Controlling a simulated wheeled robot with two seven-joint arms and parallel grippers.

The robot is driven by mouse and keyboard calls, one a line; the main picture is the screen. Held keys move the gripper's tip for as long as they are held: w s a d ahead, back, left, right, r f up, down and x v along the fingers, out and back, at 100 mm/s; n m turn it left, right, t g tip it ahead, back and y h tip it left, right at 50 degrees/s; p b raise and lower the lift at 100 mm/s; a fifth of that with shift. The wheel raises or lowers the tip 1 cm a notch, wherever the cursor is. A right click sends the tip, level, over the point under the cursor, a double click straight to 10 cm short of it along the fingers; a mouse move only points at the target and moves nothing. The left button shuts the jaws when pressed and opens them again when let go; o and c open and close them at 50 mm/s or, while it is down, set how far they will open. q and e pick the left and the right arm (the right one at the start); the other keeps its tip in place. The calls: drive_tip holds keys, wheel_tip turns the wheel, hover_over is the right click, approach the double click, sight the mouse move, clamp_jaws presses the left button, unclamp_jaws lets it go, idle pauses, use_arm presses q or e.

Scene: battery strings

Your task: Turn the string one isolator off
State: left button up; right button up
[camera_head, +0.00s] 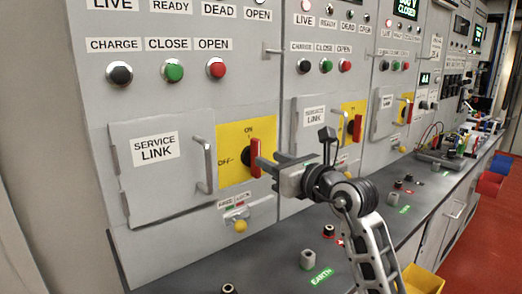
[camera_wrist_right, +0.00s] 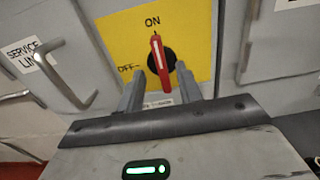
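The nearest isolator, a red handle (camera_head: 256,158) on a black hub, sits on a yellow plate (camera_head: 236,152) marked ON and OFF. In the right wrist view the red handle (camera_wrist_right: 157,52) stands upright, pointing at ON, with OFF to its left. My right gripper (camera_head: 268,166) is at the handle. In the wrist view its two fingers (camera_wrist_right: 160,78) are apart, one on each side of the handle's lower part, with gaps visible. No string number is readable on this panel. My left gripper is not in view.
A service link door (camera_head: 160,165) with a protruding handle (camera_head: 203,165) is left of the plate. Similar panels with isolators (camera_head: 355,127) continue to the right. Below is a dark bench top (camera_head: 265,265) with terminals. Several tools lie farther along it.

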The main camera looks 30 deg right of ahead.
sight(259, 154)
drive_tip(key=w, duration=0.4)
drive_tip(key=shift+a, duration=0.15)
drive_tip(key=shift+w, duration=0.35)
clamp_jaws()
